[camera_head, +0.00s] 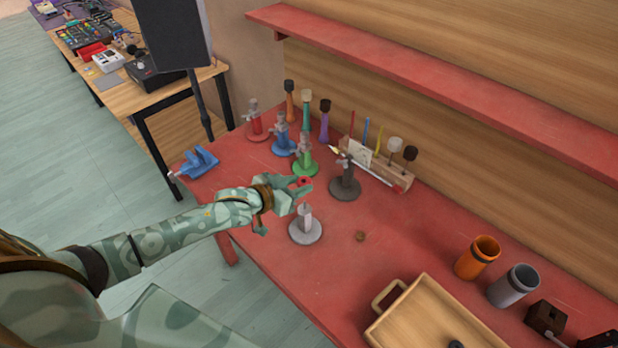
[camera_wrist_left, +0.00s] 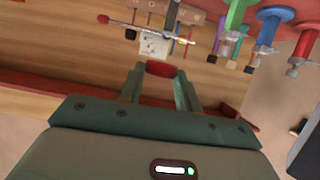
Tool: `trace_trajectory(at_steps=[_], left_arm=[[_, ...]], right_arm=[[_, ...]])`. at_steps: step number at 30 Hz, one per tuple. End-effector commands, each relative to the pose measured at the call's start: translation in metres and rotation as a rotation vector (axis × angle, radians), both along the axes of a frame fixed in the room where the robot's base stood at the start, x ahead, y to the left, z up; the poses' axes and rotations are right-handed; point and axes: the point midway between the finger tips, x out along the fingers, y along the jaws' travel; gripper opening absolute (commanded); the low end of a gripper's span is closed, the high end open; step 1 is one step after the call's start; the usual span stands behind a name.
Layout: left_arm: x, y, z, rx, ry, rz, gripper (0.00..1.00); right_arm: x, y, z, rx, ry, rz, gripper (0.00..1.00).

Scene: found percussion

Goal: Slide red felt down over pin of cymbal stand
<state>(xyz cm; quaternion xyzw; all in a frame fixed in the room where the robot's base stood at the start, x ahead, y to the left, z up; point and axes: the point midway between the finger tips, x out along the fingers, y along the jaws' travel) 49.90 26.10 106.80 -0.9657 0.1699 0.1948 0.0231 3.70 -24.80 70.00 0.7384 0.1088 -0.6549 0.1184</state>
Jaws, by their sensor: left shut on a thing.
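My left gripper (camera_head: 302,184) is shut on the red felt (camera_head: 304,181), a small red disc that also shows between the fingertips in the left wrist view (camera_wrist_left: 160,69). The gripper holds it in the air, just above the pale grey cymbal stand (camera_head: 306,229). That stand has a round base and a short upright post. The felt looks apart from the post, but I cannot tell how well it lines up with the pin. The pale stand cannot be made out in the left wrist view. My right gripper is not in view.
Red (camera_head: 257,126), blue (camera_head: 284,142), green (camera_head: 305,158) and dark grey (camera_head: 346,182) stands are behind the gripper. A wooden rack (camera_head: 385,170) holds sticks and mallets. A wooden tray (camera_head: 390,328) and orange and grey cups (camera_head: 478,257) are at right. A small brown piece (camera_head: 360,236) lies nearby.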

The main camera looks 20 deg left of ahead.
Motion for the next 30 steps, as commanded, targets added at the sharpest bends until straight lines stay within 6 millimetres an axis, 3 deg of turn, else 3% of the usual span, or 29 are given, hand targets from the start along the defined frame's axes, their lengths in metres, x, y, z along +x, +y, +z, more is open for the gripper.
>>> trace_trajectory(at_steps=[15,30], left_arm=[[-0.001,0.001,0.001,0.007,-0.003,-0.011,0.13],[-0.001,0.0,-0.051,0.005,-0.004,-0.011,0.13]], right_arm=[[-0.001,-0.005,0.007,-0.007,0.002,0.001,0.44],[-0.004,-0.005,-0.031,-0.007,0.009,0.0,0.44]])
